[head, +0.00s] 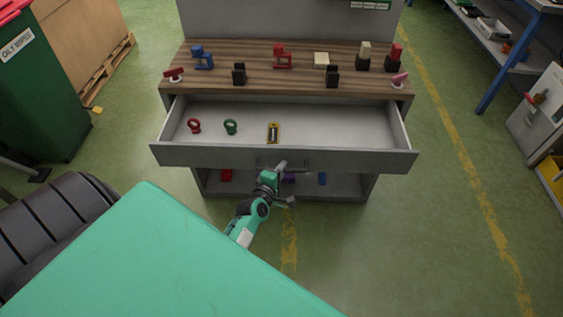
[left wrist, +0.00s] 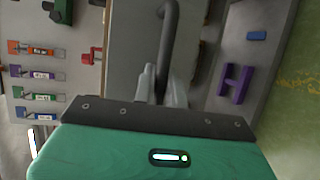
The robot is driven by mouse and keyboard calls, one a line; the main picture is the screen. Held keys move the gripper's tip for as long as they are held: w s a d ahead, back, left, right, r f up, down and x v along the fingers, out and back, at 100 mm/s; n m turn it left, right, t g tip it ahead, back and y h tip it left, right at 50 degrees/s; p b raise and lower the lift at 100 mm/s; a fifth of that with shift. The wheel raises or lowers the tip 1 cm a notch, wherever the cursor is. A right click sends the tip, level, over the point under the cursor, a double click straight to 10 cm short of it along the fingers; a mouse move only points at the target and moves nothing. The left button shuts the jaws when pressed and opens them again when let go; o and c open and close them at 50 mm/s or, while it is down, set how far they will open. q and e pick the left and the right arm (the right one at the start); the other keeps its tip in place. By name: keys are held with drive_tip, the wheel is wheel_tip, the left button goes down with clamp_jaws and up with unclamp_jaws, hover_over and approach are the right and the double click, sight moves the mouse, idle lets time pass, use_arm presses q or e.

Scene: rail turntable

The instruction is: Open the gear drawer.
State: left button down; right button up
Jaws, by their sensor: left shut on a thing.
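The gear drawer (head: 360,160) is pulled out from under the wooden top of the bench in the head view. Its grey front faces me, and its interior shows a red ring-shaped piece (head: 194,126), a green ring-shaped piece (head: 231,127) and a yellow-and-dark piece (head: 273,133). My left gripper (head: 281,176) is at the middle of the drawer front. In the left wrist view, its fingers (left wrist: 162,88) are shut on the grey bar handle (left wrist: 168,35) of the drawer. My right gripper does not show.
The bench's wooden top (head: 300,88) carries several red, blue, black and pale items. A lower shelf under the drawer holds a purple piece (left wrist: 235,84) and a blue piece (left wrist: 257,35). A green waste bin (head: 40,90) stands at left.

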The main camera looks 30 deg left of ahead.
use_arm(q)
drive_tip(key=c, duration=1.5)
unclamp_jaws()
drive_tip(key=shift+o, duration=0.2)
drive_tip(key=v, duration=1.3)
drive_tip(key=shift+s, duration=0.4)
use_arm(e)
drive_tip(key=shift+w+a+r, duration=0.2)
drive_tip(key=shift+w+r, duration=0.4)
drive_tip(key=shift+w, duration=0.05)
use_arm(q)
drive_tip(key=shift+d, duration=0.1)
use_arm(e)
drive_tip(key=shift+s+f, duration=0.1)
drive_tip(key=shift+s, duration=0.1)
